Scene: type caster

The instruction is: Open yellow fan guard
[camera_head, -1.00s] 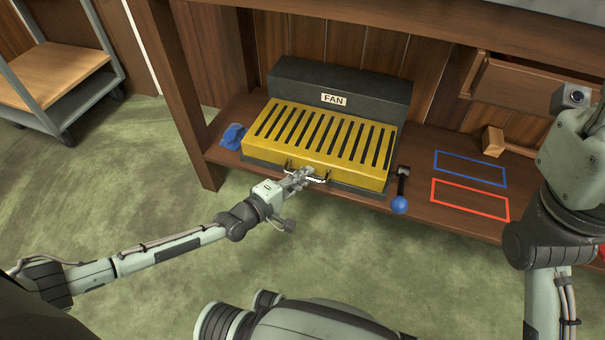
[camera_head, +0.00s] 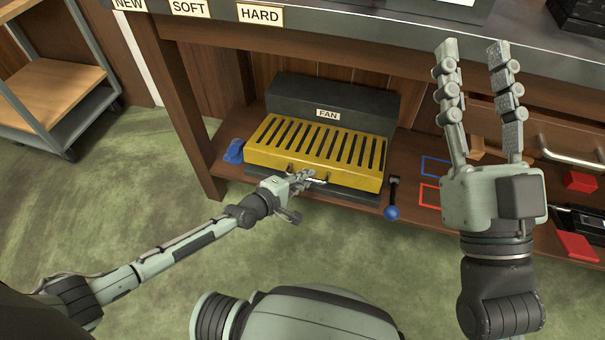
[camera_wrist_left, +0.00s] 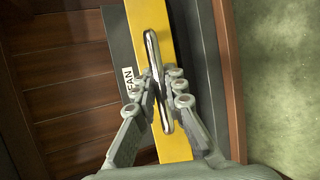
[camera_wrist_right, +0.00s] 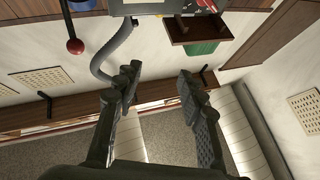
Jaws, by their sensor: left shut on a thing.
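The yellow slatted fan guard (camera_head: 318,150) sits shut-looking on its black base in front of the dark box labelled FAN (camera_head: 330,108). A metal handle (camera_wrist_left: 152,62) runs along its front face. My left gripper (camera_head: 308,176) is at the front of the guard, with its fingers closed around the handle, seen best in the left wrist view (camera_wrist_left: 160,88). My right gripper (camera_head: 475,55) is raised, fingers pointing up and spread apart, empty. It also shows apart and empty in the right wrist view (camera_wrist_right: 158,82).
A blue-knobbed lever (camera_head: 392,212) stands right of the fan. A blue clamp-like piece (camera_head: 234,151) is at its left. Blue (camera_head: 432,167) and red (camera_head: 428,194) outlines mark the shelf. The upper bench edge (camera_head: 330,40) overhangs the fan. Red blocks (camera_head: 578,246) lie at right.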

